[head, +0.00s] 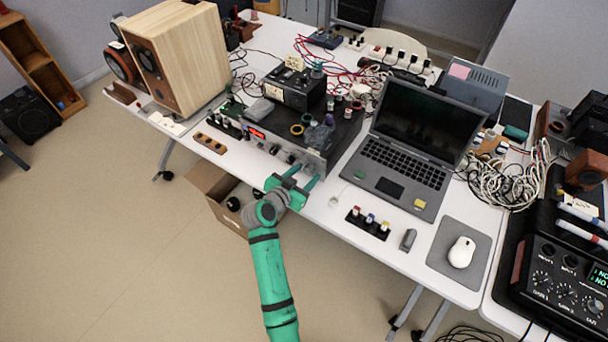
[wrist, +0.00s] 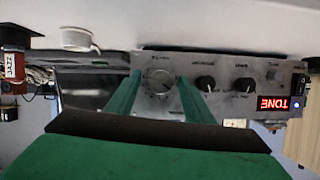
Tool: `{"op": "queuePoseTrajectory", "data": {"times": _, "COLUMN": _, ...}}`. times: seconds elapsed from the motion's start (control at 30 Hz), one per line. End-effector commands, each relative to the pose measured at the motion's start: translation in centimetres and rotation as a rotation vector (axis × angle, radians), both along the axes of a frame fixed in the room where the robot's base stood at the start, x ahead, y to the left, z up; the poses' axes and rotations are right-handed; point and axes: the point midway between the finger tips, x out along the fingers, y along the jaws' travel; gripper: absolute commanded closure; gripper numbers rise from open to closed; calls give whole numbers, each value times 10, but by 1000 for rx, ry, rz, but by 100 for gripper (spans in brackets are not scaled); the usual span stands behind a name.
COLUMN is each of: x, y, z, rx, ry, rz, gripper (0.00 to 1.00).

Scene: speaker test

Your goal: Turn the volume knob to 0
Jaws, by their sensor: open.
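The amplifier (head: 345,135) stands on the white table, its front panel facing me, with a red display (head: 257,133) at the panel's left end. In the wrist view the panel appears upside down. A large silver knob (wrist: 158,80), probably the volume knob, shows there between my fingers. My gripper (head: 306,174) is open at the right part of the panel, with one finger on each side of the knob; I cannot tell whether they touch it. In the head view my gripper hides the knob. The knob's setting is too small to read.
A laptop (head: 405,150) stands right of the amplifier, a wooden speaker (head: 185,60) to the left. An open cardboard box (head: 205,190) is below the table edge.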

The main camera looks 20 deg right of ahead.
Motion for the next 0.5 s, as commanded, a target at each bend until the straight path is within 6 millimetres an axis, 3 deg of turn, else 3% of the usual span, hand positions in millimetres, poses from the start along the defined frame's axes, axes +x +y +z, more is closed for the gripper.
{"op": "queuePoseTrajectory", "data": {"times": 0.03, "x": 0, "y": 1, "z": 0, "rx": 0, "ry": 0, "rz": 1, "gripper": 55}}
{"op": "queuePoseTrajectory", "data": {"times": 0.2, "x": 1, "y": 3, "z": 0, "rx": -1, "ry": 0, "rz": 4, "gripper": 94}}
{"op": "queuePoseTrajectory", "data": {"times": 0.5, "x": 0, "y": 5, "z": 0, "rx": -13, "ry": 18, "rz": 5, "gripper": 94}}
